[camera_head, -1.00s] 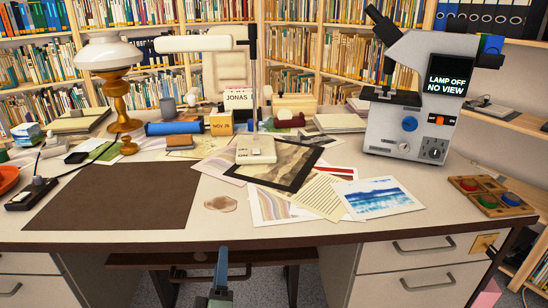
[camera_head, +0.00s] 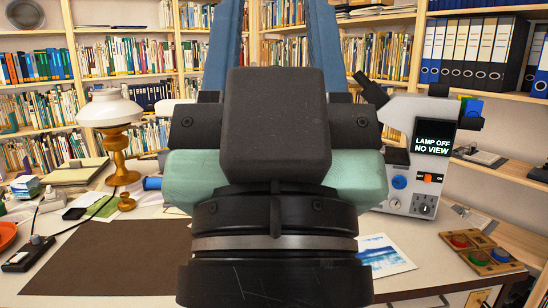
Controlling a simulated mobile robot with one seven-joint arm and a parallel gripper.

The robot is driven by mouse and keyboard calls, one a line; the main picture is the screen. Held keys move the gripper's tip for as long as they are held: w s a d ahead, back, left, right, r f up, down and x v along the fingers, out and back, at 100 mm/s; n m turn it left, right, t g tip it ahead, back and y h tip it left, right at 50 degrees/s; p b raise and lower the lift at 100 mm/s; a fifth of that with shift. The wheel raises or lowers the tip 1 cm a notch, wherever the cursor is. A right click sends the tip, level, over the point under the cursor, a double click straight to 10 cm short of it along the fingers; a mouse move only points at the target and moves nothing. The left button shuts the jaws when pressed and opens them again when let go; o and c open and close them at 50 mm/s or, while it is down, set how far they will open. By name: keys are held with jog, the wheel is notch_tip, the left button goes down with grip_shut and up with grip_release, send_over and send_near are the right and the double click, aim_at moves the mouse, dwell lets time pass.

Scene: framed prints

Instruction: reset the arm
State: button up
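My gripper (camera_head: 275,22) fills the middle of the head view, very close to the camera. Its two blue fingers point upward and stand wide apart, and their tips run to the top edge of the picture. Books on the shelves show between the fingers, and nothing is held there.
A brass oil lamp (camera_head: 116,150) with a white shade stands at the left. A brown mat (camera_head: 110,255) lies bare in front. A microscope (camera_head: 415,165) reading "LAMP OFF NO VIEW" and a wooden button tray (camera_head: 485,254) are at the right. A blue print (camera_head: 380,255) lies partly hidden.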

notch_tip(320, 180, up, 26)
jog(key=p, duration=2.4)
jog(key=shift+r, duration=0.2)
